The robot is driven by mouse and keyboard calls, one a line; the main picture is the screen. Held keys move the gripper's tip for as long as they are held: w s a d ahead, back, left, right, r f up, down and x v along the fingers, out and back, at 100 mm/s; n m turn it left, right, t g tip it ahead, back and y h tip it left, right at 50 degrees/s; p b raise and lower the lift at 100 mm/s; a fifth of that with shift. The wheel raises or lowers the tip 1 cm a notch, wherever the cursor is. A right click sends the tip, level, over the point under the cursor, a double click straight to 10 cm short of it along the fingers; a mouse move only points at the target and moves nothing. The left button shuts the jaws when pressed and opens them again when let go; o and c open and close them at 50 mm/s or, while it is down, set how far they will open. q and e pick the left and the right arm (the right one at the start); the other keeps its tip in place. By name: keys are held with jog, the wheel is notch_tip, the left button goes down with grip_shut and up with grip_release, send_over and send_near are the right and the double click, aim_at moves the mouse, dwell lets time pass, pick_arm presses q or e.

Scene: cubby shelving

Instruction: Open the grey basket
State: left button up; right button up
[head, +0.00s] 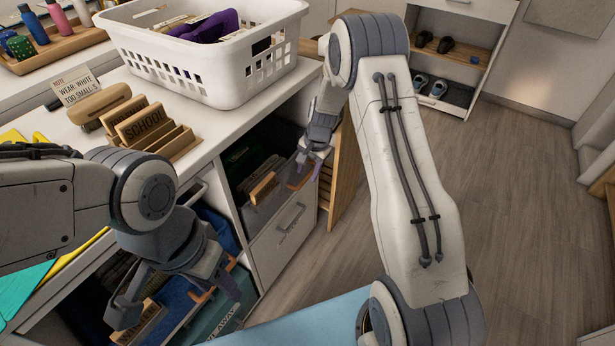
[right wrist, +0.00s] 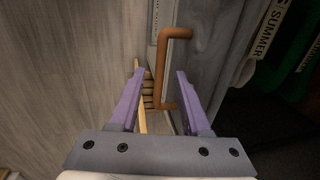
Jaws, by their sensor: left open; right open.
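The grey basket (head: 262,211) sits in the cubby under the white counter, with a wooden divider and dark folded clothes inside. Its copper-brown bar handle (head: 301,175) is on the front, and the handle (right wrist: 176,66) also shows in the right wrist view. My left gripper (head: 178,298) is open and empty, over the lower-left cubby area.
A white drawer front (head: 277,246) with a grey handle is below the grey basket. A teal basket (head: 222,318) is near my left gripper. A white laundry basket (head: 205,75), a wooden sign holder (head: 150,130) and a tray stand on the counter. Floor to the right is clear.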

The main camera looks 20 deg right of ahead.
jog(key=shift+w+a+f, duration=0.15)
jog(key=shift+f, duration=0.75)
grip_shut()
jog(key=shift+w, duration=0.1)
dwell(0.8)
